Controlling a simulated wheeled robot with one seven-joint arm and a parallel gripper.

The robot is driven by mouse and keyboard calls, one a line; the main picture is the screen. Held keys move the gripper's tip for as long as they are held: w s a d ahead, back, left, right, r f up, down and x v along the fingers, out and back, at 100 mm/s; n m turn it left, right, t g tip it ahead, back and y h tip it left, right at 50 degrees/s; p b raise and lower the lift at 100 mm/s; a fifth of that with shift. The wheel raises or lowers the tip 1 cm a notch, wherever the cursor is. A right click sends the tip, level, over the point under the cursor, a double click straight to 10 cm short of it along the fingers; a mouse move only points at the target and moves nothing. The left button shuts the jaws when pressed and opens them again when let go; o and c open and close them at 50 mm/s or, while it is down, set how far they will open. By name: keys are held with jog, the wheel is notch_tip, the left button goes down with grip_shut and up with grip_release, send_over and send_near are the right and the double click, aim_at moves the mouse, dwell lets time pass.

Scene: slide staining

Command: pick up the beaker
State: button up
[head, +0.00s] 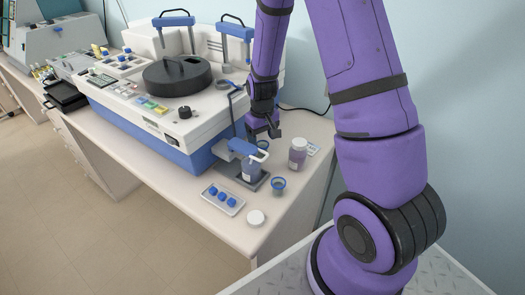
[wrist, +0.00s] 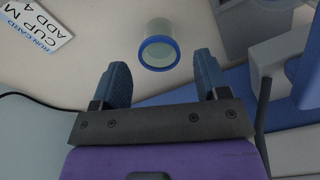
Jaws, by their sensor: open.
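The beaker (wrist: 160,55) is a small clear cup with a blue rim. In the wrist view it stands on the pale bench, beyond and between the two fingertips, with a gap on both sides. My gripper (wrist: 161,66) is open and empty, with its blue fingers spread. In the head view my gripper (head: 263,131) hangs over the bench, pointing down behind the blue-topped stand. There the beaker seems partly hidden below it, and I cannot make out its outline well.
A blue-topped stand (head: 240,147) and a purple-labelled jar (head: 298,153) are close by. A tray (head: 211,203) with blue pieces, a white lid (head: 256,217) and a printed card (wrist: 35,27) lie around. The staining machine (head: 165,125) is at left.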

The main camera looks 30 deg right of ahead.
aim_at(263, 145)
jog(key=shift+s+f, duration=0.1)
jog(key=shift+f, duration=1.75)
jog(key=shift+c, duration=0.2)
jog(key=c, duration=0.9)
jog(key=shift+r, duration=0.15)
